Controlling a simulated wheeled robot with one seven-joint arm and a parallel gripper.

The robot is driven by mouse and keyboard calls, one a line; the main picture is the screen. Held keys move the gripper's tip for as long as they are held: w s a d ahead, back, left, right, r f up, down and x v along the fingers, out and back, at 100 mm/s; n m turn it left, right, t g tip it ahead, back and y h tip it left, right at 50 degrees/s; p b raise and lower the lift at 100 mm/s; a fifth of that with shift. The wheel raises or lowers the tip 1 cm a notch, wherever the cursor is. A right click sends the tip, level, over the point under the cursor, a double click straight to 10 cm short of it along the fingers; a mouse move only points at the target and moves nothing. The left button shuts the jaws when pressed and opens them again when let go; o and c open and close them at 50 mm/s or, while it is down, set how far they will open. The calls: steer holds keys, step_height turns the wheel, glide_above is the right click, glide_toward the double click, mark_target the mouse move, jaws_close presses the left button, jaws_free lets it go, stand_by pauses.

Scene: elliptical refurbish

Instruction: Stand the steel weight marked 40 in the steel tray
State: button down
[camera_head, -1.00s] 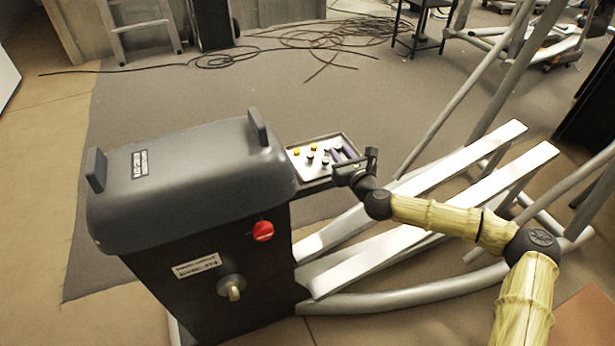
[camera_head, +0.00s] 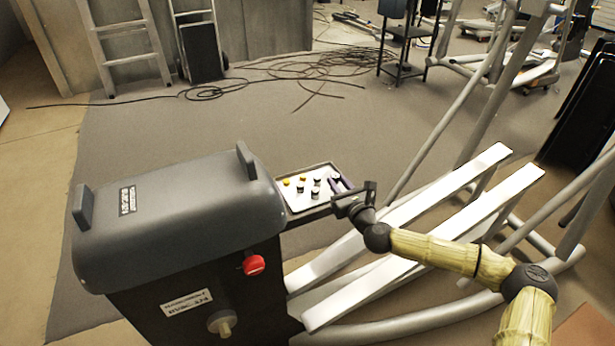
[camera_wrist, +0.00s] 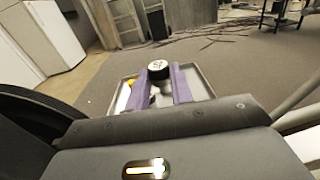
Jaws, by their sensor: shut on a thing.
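My gripper (camera_head: 340,183) has purple fingers and is over the right part of the steel tray (camera_head: 297,210), at its edge in the head view. In the wrist view the fingers (camera_wrist: 160,84) are shut on a short dark weight with a pale marked top (camera_wrist: 158,65). The mark is too small to read surely. The tray also shows in the wrist view (camera_wrist: 203,84), below and around the fingers. I cannot tell whether the held weight touches the tray.
Several small yellow-topped and grey or dark pieces (camera_head: 301,187) stand in the tray's left and middle. A grey machine housing (camera_head: 170,215) with a red knob (camera_head: 253,264) stands left of the tray. White rails (camera_head: 430,215) lie to the right.

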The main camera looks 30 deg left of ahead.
steer(key=d+f+m+t+h+p, duration=0.1)
steer(key=d+f+m+t+h, duration=0.15)
steer(key=d, duration=1.05)
steer(key=d+f+m+t+h+p, duration=0.15)
steer(key=d+f+h, duration=0.25)
steer(key=d, duration=0.9)
steer(key=s+d+f+m+t+h+p, duration=0.1)
steer(key=s+d+m+h, duration=0.2)
steer(key=d, duration=0.6)
steer(key=s+d+m+t+h, duration=0.1)
steer(key=s+d+m+h, duration=0.1)
steer(key=s+d+h, duration=0.2)
steer(key=s+d, duration=0.3)
steer(key=d, duration=0.3)
steer(key=shift+s+d+f+m+p, duration=0.15)
steer(key=shift+s+f+m+p, duration=0.15)
steer(key=shift+f+m+p, duration=0.1)
steer(key=shift+w, duration=0.1)
